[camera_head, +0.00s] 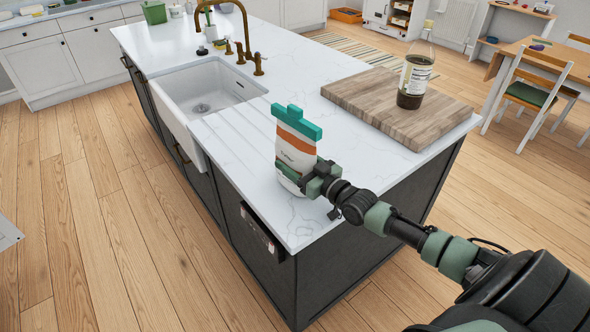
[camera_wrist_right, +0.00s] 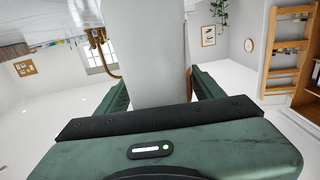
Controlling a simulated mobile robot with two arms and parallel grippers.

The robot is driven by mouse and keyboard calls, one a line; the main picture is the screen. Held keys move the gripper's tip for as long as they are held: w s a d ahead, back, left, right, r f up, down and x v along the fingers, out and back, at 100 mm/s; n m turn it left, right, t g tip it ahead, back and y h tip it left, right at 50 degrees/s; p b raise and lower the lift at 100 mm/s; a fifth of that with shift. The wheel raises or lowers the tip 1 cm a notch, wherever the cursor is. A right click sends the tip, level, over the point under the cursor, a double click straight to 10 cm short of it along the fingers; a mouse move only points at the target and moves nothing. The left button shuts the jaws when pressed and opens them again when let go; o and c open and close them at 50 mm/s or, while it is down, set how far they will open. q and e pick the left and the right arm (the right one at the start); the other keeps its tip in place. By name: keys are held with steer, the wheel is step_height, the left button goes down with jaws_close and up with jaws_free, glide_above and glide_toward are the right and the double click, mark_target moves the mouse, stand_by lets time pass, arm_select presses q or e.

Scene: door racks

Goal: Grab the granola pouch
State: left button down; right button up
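The granola pouch (camera_head: 296,151) is white with an orange band and a teal piece across its top. It stands upright near the front corner of the white island counter. My right gripper (camera_head: 316,180) is at the pouch's lower right side in the head view. In the right wrist view, the pouch's pale body (camera_wrist_right: 155,55) is between the two green fingers of my right gripper (camera_wrist_right: 160,85). Both fingers lie close along its sides; I cannot tell whether they press on it. My left gripper is not in view.
A wooden board (camera_head: 390,108) lies right of the pouch, with a dark-filled bottle (camera_head: 415,75) standing on it. A white sink (camera_head: 205,95) and brass tap (camera_head: 240,25) are farther back left. The counter (camera_head: 240,150) left of the pouch is clear.

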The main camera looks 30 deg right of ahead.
jaws_close()
steer(key=shift+r, duration=0.15)
steer(key=shift+r, duration=0.1)
